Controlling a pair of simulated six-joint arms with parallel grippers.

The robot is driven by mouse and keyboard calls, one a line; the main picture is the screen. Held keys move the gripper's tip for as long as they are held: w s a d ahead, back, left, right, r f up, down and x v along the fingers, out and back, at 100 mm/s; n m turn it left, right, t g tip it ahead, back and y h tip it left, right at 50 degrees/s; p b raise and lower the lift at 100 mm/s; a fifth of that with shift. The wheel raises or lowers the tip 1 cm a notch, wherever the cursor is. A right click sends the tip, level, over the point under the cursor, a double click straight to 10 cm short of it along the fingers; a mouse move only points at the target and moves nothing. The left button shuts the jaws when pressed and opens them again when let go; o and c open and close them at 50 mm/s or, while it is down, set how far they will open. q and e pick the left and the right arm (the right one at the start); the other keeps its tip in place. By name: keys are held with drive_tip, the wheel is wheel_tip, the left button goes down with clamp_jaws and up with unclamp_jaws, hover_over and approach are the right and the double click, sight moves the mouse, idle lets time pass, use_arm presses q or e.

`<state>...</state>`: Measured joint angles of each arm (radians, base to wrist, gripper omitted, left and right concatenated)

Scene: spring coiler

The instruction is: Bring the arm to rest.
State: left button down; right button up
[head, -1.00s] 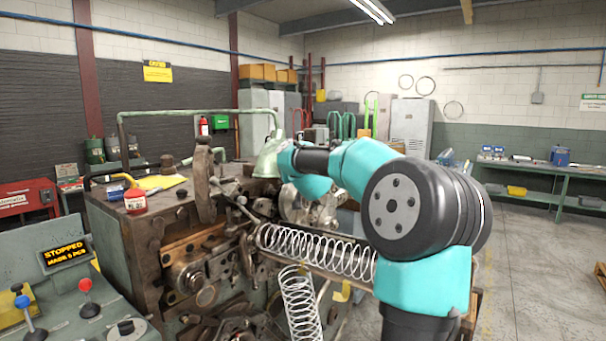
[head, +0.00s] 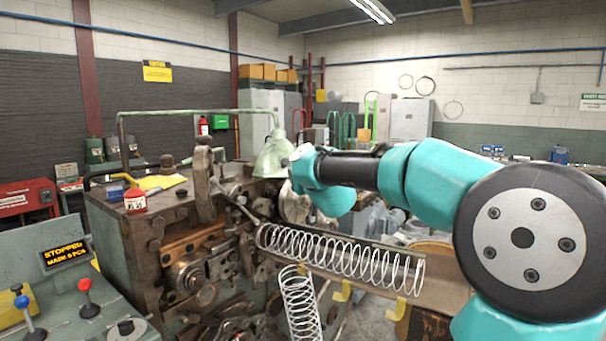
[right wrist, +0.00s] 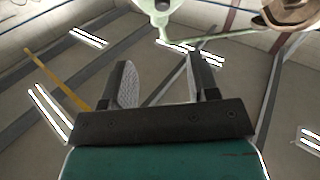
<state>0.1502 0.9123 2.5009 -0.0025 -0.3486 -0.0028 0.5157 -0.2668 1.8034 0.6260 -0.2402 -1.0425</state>
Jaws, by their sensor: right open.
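My right arm comes into the head view from the right, bent above the tray side of the spring coiler (head: 130,235). Its gripper is not visible in the head view. In the right wrist view my right gripper (right wrist: 165,82) points up toward the ceiling. Its two fingers stand apart with nothing between them. My left arm is not in view. A long coil spring (head: 340,254) lies along the tray (head: 435,289) in front of the coiler. A second spring (head: 301,305) hangs at a slant below it.
The control panel (head: 48,296) at the lower left has a display reading STOPPED. A green lamp (head: 272,158) hangs over the coiler, near my right arm. A red container (head: 135,201) stands on the coiler's top. A bench with a blue item (head: 560,155) is at the right.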

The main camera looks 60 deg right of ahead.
idle(0.3)
drive_tip(key=w+a+f+n+g+y, duration=0.1)
drive_tip(key=w+a+f+y, duration=0.3)
drive_tip(key=f, duration=0.7)
drive_tip(key=w+a+f+n+g+y, duration=0.1)
drive_tip(key=w+a+f, duration=0.4)
drive_tip(key=f, duration=0.6)
drive_tip(key=w+a+f+g+y, duration=0.1)
drive_tip(key=w+a+f+y, duration=0.2)
drive_tip(key=w+f, duration=0.55)
drive_tip(key=s+a+f+n+g+y, duration=0.1)
drive_tip(key=s+a+f+g+y, duration=0.2)
drive_tip(key=a+f, duration=0.9)
drive_tip(key=s+a+f+n+g+y, duration=0.15)
drive_tip(key=s+a+f, duration=0.45)
drive_tip(key=f, duration=1)
drive_tip(key=s+a+f+g+y, duration=0.3)
drive_tip(key=s+a+f+g, duration=0.2)
drive_tip(key=s+a+f, duration=0.5)
drive_tip(key=a+f, duration=0.1)
drive_tip(key=a, duration=0.3)
drive_tip(key=shift+s, duration=0.4)
drive_tip(key=shift+g, duration=0.25)
